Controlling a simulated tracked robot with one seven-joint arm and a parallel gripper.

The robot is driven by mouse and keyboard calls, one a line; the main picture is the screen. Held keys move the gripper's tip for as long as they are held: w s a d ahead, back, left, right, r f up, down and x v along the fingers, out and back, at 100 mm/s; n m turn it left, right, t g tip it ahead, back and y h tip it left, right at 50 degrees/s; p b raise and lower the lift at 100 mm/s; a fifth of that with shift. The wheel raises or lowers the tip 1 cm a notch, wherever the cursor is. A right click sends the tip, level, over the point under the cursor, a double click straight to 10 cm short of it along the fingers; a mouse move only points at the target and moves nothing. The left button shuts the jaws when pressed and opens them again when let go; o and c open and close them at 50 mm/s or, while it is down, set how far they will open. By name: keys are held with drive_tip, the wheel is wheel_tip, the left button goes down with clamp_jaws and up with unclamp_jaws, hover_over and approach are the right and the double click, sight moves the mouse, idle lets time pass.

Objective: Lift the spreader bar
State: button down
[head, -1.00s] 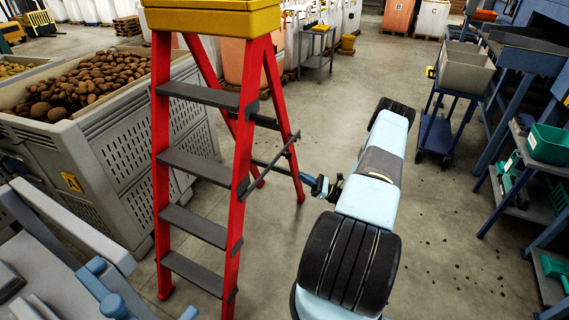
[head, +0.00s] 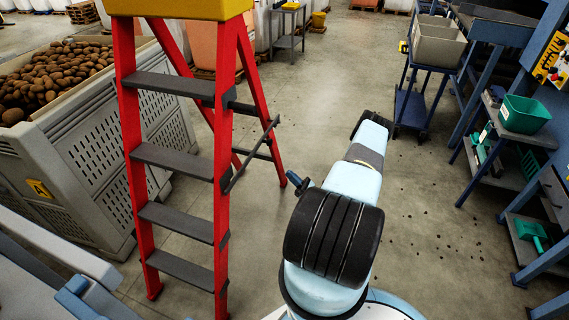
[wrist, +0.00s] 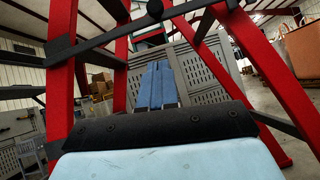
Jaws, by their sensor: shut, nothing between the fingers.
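A red stepladder (head: 224,150) with dark grey treads and a yellow top stands open left of my arm in the head view. Its spreader bar (head: 252,153) is a thin dark bar slanting between the front and rear legs on the right side. In the wrist view the bar (wrist: 110,35) crosses the upper left, above and apart from my fingers. My gripper (head: 295,180) is small and partly hidden by my arm in the head view, just right of the rear leg's foot. In the wrist view my gripper's blue fingers (wrist: 157,66) are together and empty.
A grey slatted box (head: 110,160) of potatoes stands behind and left of the ladder. A blue trolley with grey bins (head: 436,50) and a shelf with a green tub (head: 525,114) stand at the right. Floor between is clear apart from scattered small dark bits.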

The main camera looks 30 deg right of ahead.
drive_tip(key=s+d+r+x, duration=0.1)
drive_tip(key=r+x, duration=0.1)
drive_tip(key=x, duration=1)
drive_tip(key=shift+r, duration=0.25)
drive_tip(key=shift+d, duration=0.1)
